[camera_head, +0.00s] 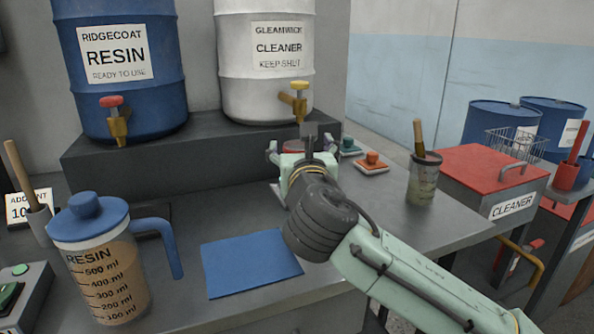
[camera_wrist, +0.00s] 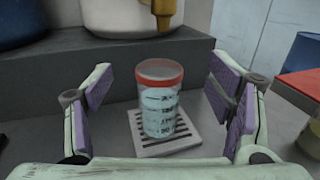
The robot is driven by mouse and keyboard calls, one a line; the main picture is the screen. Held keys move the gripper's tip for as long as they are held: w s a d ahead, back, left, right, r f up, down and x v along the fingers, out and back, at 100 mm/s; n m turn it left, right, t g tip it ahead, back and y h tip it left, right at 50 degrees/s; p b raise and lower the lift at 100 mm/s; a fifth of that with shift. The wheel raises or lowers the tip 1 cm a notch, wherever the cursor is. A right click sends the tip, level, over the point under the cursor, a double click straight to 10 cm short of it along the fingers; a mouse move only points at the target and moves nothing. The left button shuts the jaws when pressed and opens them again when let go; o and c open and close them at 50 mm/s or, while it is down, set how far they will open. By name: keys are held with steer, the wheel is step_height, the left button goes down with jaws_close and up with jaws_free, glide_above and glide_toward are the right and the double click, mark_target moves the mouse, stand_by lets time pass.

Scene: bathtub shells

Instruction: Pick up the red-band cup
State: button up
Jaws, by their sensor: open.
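The red-band cup (camera_wrist: 159,105) stands upright on a slotted drip tray (camera_wrist: 181,146) in the wrist view. It is clear with dark measuring marks and a red band at its top. My gripper (camera_wrist: 163,110) is open, with one finger to the left of the cup and one to the right, both apart from it. In the head view my gripper (camera_head: 304,150) is at the back of the bench, below the white drum's tap. There only a bit of the cup's red band (camera_head: 294,146) shows; my gripper hides the rest.
A blue-lidded resin jug (camera_head: 105,270) and a blue mat (camera_head: 250,264) are at the front left. A blue resin drum (camera_head: 160,90) and a white cleaner drum (camera_head: 230,90) stand on the step behind. A cup with a brush (camera_head: 424,180) stands to the right, beside a red-lidded cleaner bin (camera_head: 480,165).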

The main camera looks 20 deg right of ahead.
step_height(320, 180, down, 6)
steer(key=shift+s+r, duration=0.1)
steer(key=shift+r, duration=0.15)
steer(key=shift+p+x, duration=0.6)
steer(key=shift+x, duration=3.2)
steer(key=shift+c, duration=0.6)
steer(key=c, duration=1.3)
